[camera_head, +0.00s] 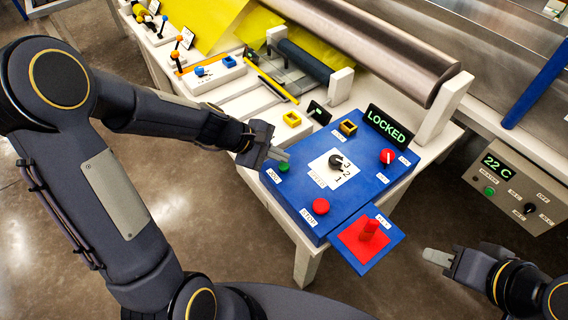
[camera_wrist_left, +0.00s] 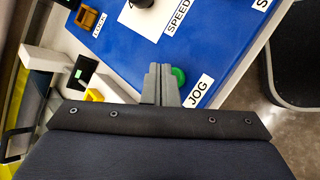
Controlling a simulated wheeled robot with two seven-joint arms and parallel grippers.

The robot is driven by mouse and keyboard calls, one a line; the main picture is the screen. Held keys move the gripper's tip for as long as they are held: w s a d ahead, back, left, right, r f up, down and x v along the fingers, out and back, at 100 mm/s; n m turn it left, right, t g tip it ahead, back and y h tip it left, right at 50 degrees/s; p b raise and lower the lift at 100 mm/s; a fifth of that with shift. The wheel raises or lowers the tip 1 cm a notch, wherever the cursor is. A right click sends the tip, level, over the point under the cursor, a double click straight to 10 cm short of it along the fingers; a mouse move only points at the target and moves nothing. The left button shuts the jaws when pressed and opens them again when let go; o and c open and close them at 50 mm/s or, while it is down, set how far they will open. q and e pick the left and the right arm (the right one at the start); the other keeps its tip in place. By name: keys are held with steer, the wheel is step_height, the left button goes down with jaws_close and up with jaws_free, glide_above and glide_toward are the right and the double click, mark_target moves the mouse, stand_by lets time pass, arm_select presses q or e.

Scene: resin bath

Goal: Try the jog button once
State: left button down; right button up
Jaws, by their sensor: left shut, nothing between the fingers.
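The jog button (camera_head: 284,167) is a small green button on the blue control panel (camera_head: 345,192), near its left edge. In the left wrist view the green button (camera_wrist_left: 178,75) sits beside the JOG label. My left gripper (camera_head: 284,155) is shut and empty. Its fingertips (camera_wrist_left: 159,70) are right beside the button and overlap part of it in the wrist view. I cannot tell whether they touch it. My right gripper (camera_head: 437,257) is low at the right, away from the panel, and its finger gap is not clear.
A display (camera_head: 388,126) reads LOCKED. A red piece (camera_head: 369,230) stands on a plate at the front. Rollers lie behind.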

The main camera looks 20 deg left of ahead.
mark_target(279, 165)
arm_select(q)
steer(key=shift+f, duration=0.15)
steer(key=shift+f+b, duration=0.3)
steer(key=shift+b, duration=0.15)
steer(key=shift+f+b, duration=0.55)
stand_by(0.5)
steer(key=shift+r, duration=0.15)
steer(key=shift+r+p, duration=0.8)
steer(key=shift+p, duration=0.05)
step_height(279, 165, up, 5)
steer(key=p, duration=0.4)
steer(key=shift+r, duration=0.1)
